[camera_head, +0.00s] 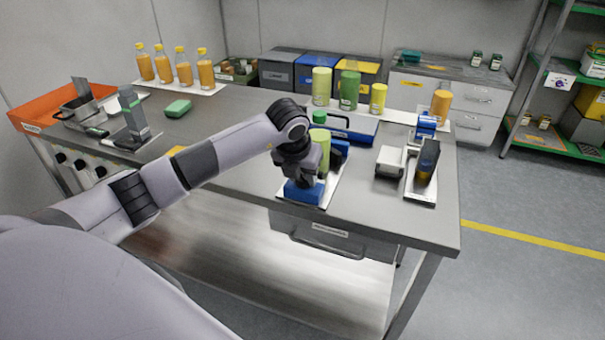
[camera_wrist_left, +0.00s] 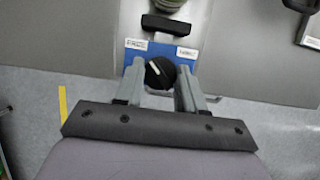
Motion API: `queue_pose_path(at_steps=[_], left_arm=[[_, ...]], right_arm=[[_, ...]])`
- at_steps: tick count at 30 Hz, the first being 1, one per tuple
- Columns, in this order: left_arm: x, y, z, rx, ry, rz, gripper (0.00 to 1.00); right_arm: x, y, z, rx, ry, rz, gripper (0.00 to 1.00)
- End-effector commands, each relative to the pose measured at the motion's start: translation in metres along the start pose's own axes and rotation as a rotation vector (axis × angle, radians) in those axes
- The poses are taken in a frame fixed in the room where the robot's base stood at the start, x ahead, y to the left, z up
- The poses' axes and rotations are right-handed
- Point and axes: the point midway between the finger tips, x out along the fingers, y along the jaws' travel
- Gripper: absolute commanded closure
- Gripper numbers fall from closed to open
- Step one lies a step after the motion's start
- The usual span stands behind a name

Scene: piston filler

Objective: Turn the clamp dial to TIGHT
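The clamp dial (camera_wrist_left: 160,72) is a round black knob with a white pointer line that slants to the upper left. It sits on a blue block (camera_wrist_left: 180,52), which also shows in the head view (camera_head: 304,193) near the table's front edge. Two small white labels flank the dial, too small to read. My left gripper (camera_wrist_left: 160,78) points down with one finger on each side of the dial. The fingers look close to its sides; contact cannot be made out. The gripper hides the dial in the head view (camera_head: 303,181). My right gripper is not in view.
A green bottle (camera_head: 321,145) stands just behind the block, partly hidden by my left arm. The table front between the block and the left-hand items is clear.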

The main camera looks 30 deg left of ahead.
Motion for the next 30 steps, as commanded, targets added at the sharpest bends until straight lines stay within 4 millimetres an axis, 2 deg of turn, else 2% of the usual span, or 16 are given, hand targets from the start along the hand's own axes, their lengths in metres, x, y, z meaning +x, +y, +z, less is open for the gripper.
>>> queue_pose_path(at_steps=[14, 30], left_arm=[[0.001, 0.001, 0.0, 0.054, -0.002, -0.023, 0.91], [0.001, 0.003, 0.001, 0.335, -0.003, -0.14, 0.91]], right_arm=[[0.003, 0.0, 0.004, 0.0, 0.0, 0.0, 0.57], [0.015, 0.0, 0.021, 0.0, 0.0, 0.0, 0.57]])
